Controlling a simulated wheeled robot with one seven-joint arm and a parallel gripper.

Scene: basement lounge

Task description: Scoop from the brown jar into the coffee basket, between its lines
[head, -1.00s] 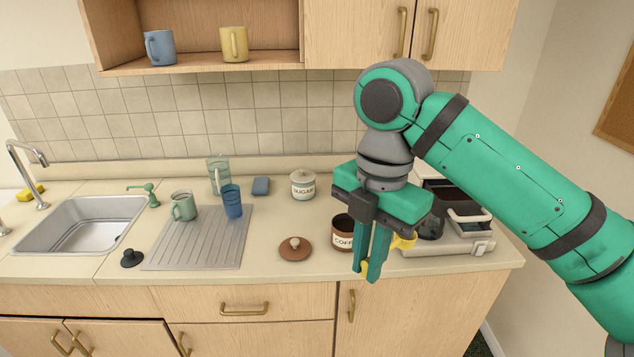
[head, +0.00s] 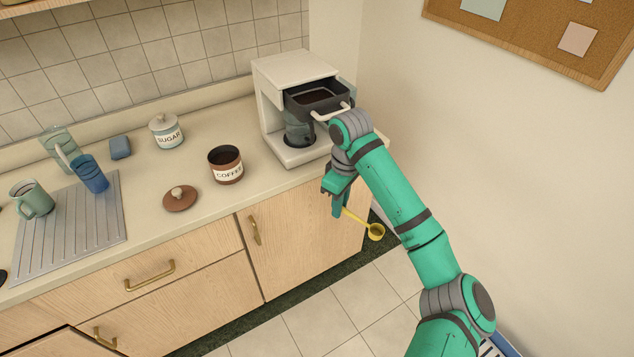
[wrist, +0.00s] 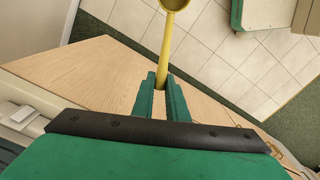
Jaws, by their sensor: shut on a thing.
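My gripper (head: 338,205) is shut on the handle of a yellow scoop (head: 376,232), out past the counter's front edge and above the floor. The scoop also shows in the wrist view (wrist: 165,50), reaching forward from my fingers (wrist: 163,95); its bowl is cut off at the top. I cannot tell whether the bowl holds grounds. The brown jar (head: 226,172), labelled COFFEE, stands open on the counter with dark content. The coffee basket (head: 335,104) juts from the coffee maker, open at the top with a dark inside. Its lines and fill level cannot be made out.
The white coffee maker (head: 290,70) stands at the counter's right end, its glass carafe (head: 299,132) below the basket. The brown lid (head: 180,198) lies left of the jar. A sugar jar (head: 167,133), blue sponge (head: 120,147) and drain board (head: 70,240) with cups are further left.

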